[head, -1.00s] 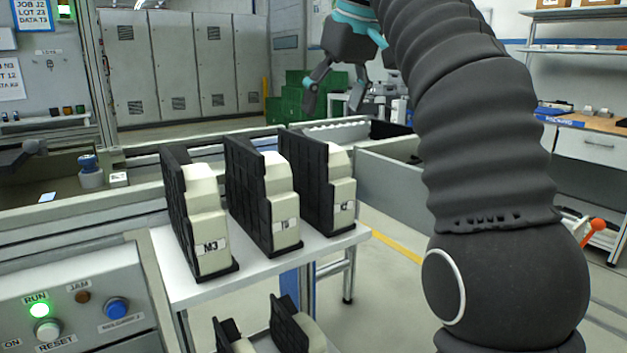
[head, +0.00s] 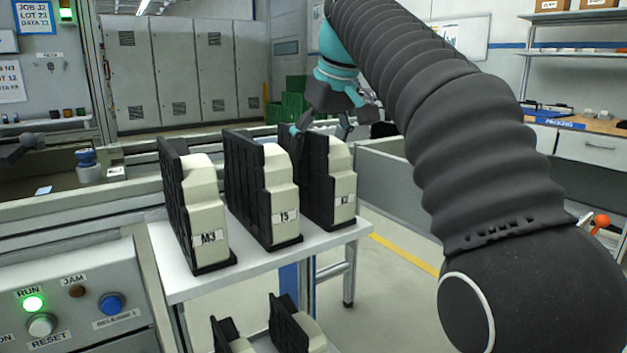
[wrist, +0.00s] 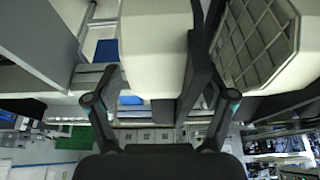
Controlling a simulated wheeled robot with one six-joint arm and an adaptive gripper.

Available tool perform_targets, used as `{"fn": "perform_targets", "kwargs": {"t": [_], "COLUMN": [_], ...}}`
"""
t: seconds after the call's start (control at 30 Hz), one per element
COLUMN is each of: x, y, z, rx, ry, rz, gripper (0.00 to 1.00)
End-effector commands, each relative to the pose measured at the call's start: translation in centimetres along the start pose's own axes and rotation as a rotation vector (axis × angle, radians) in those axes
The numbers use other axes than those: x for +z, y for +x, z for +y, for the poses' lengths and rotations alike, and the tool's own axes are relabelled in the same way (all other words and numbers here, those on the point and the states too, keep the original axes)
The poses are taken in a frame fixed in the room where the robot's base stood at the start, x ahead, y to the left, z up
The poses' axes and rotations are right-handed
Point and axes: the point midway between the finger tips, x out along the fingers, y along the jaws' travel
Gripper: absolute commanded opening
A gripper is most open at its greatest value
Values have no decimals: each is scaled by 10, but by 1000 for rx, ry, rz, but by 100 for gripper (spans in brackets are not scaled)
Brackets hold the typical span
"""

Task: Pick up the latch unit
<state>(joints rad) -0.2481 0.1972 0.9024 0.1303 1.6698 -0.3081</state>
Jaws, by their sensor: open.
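Three cream units with black ribbed back plates stand upright in a row on a white shelf (head: 268,265). The left unit (head: 206,215) is labelled M3 and the middle unit (head: 279,205) appears to read T5. The right unit (head: 338,182) has a label too small to read surely. I cannot tell by label which is the latch unit. My gripper (head: 320,130) is open and empty at the top of the right unit. In the wrist view its fingers (wrist: 160,100) spread either side of a cream body (wrist: 155,45) with a dark plate; contact is not visible.
A neighbouring ribbed plate (wrist: 255,45) stands close beside one finger in the wrist view. More units (head: 292,325) sit on a lower shelf. A control panel (head: 75,310) is at the left front. A grey rail (head: 400,185) runs behind the shelf at right.

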Motion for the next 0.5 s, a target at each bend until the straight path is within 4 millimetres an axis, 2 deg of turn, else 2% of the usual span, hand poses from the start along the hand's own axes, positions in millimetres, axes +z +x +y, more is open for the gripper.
{"fn": "perform_targets", "kwargs": {"t": [0.03, 0.2, 0.47, 0.5], "x": [0, -2, -2, -2], "y": [10, 33, 37, 37], "z": [-1, -2, -2, -2], "rx": [-1, 0, 0, 0], "ry": [-1, -1, -1, -1], "rz": [-1, -1, 1, 0], "gripper": [82, 82, 82, 77]}}
